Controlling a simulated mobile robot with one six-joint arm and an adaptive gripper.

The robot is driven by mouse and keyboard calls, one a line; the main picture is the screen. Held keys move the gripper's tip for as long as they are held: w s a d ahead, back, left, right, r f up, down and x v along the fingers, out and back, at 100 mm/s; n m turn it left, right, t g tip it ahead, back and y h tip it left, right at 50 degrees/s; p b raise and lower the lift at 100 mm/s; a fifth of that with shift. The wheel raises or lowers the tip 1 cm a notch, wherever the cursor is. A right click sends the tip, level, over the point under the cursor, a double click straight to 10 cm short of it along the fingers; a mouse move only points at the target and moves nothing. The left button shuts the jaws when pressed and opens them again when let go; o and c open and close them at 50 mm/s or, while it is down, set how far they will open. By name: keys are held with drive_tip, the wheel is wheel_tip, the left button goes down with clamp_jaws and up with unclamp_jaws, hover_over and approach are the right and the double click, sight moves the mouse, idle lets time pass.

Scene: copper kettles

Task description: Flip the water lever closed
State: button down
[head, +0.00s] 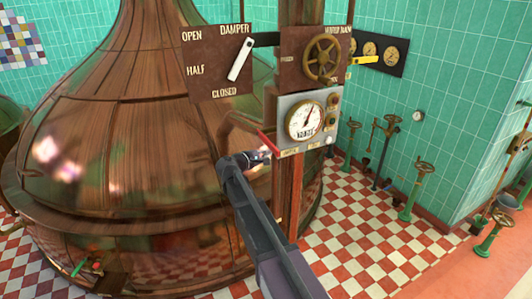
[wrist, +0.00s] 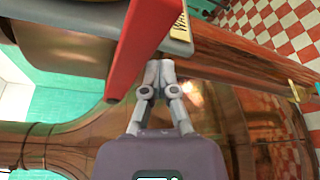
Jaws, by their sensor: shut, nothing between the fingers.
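A red lever (head: 267,143) sticks out from the lower left of the grey gauge box (head: 285,105), slanting up and to the left. I take it as the water lever, but its small brass label is not readable. In the wrist view the red lever (wrist: 143,48) is large, crossing from the top down to the left. My gripper (head: 265,152) is shut and empty just below the lever in the head view. In the wrist view my fingertips (wrist: 160,66) are together close beside the lever's right edge. I cannot tell whether they touch it.
A damper plate (head: 215,62) with a white lever (head: 240,60) and a panel with a brass handwheel (head: 322,58) are above. A yellow lever (head: 365,60) is to the right. The big copper kettle (head: 110,130) fills the left. Green valve stands (head: 410,190) are on the checkered floor.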

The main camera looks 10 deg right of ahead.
drive_tip(key=shift+d+r+p, duration=0.1)
drive_tip(key=shift+r+p, duration=0.3)
drive_tip(key=shift+r, duration=0.15)
drive_tip(key=shift+w+r, duration=0.1)
idle(0.3)
drive_tip(key=shift+f+b, duration=2.2)
drive_tip(key=shift+f, duration=0.1)
drive_tip(key=s+a+r+p, duration=0.3)
drive_tip(key=a, duration=0.6)
drive_tip(key=shift+s+r, duration=0.15)
drive_tip(key=shift+r, duration=0.05)
drive_tip(key=shift+a, duration=0.1)
